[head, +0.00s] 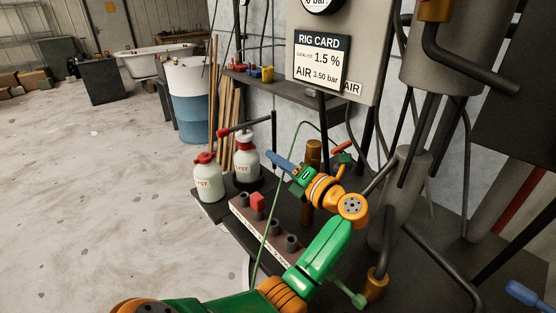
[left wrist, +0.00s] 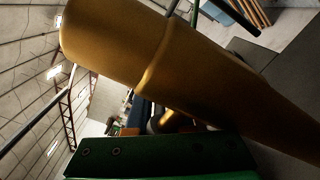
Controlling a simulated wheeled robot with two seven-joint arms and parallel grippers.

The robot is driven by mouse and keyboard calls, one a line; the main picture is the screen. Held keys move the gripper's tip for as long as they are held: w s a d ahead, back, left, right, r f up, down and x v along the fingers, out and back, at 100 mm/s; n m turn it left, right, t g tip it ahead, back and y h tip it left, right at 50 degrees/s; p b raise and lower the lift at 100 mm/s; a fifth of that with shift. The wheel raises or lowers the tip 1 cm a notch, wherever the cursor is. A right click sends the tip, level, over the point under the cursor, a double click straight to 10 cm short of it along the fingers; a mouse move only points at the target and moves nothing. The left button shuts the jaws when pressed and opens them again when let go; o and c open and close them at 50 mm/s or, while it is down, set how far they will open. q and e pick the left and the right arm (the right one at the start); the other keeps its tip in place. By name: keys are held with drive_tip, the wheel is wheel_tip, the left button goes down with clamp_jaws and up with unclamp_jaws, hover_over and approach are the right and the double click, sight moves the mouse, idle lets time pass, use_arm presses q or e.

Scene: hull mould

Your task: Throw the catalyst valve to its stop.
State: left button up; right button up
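My left gripper (head: 281,161) has blue fingers on a green and orange wrist and points up and to the left, in front of an upright brass cylinder (head: 314,153). The fingers look like one bar, so I cannot see a gap. A short red handle (head: 341,146) shows just right of the cylinder's top; I cannot tell for sure which part is the catalyst valve. In the left wrist view a large brass cylinder (left wrist: 190,70) crosses close to the camera and hides most of the fingers. I cannot make out anything held. My right gripper is not clearly shown.
A rack with dark sockets (head: 275,228) lies below. The rig card (head: 319,60) hangs above.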

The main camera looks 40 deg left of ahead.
use_arm(q)
clamp_jaws()
drive_tip(key=shift+f, duration=0.1)
drive_tip(key=d+f+g+h+p, duration=0.1)
drive_tip(key=d+f+h+p, duration=0.5)
drive_tip(key=h, duration=1.2)
drive_tip(key=shift+s+d+f+g+p, duration=0.3)
drive_tip(key=shift+s+d+g+p, duration=0.1)
